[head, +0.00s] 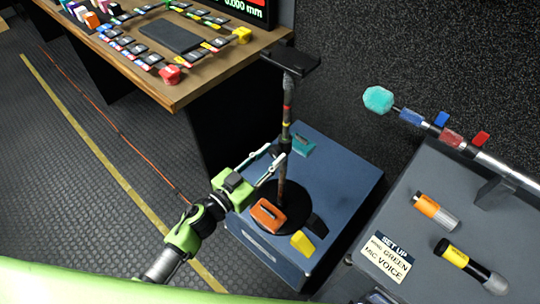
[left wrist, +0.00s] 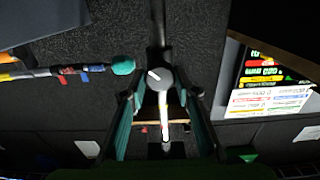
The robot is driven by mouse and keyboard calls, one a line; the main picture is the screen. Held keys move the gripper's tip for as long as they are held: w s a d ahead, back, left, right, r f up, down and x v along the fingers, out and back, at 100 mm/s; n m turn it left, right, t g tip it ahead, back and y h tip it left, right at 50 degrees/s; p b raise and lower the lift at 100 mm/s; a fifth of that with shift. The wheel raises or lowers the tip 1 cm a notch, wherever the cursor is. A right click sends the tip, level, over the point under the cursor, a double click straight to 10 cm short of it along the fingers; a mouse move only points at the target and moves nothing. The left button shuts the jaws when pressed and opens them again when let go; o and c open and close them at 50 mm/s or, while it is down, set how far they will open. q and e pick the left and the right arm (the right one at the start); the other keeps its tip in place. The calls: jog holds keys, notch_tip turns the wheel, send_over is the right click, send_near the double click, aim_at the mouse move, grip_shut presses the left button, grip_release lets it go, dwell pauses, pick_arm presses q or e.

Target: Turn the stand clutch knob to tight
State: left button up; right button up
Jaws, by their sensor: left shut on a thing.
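A stand stands on a blue case, with a round black base (head: 290,220), a thin upright pole (head: 288,100) with coloured bands, and a flat black top (head: 291,60). The clutch knob (left wrist: 158,78) is a grey round face with a white mark near its upper left, centred in the left wrist view. My left gripper (head: 275,160) reaches in from the left to the middle of the pole. Its two fingers lie on either side of the knob and are shut on it. In the head view the fingers mostly hide the knob. My right gripper is not in view.
The blue case (head: 345,180) also carries orange, yellow, teal and black pieces. A wooden desk (head: 190,85) with labelled items stands behind left. A grey case (head: 430,200) at right holds microphones and a set-up card (head: 387,258). A boom pole (head: 450,138) with a teal tip extends above it.

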pick_arm(q)
jog(key=m, duration=0.5)
jog(key=shift+m, duration=0.3)
dwell(0.4)
jog(key=o, duration=1.1)
jog(key=shift+s, duration=0.15)
jog(key=v, duration=1.1)
jog(key=shift+s+a, duration=0.25)
jog(key=shift+s, duration=0.05)
jog(key=shift+f, duration=0.15)
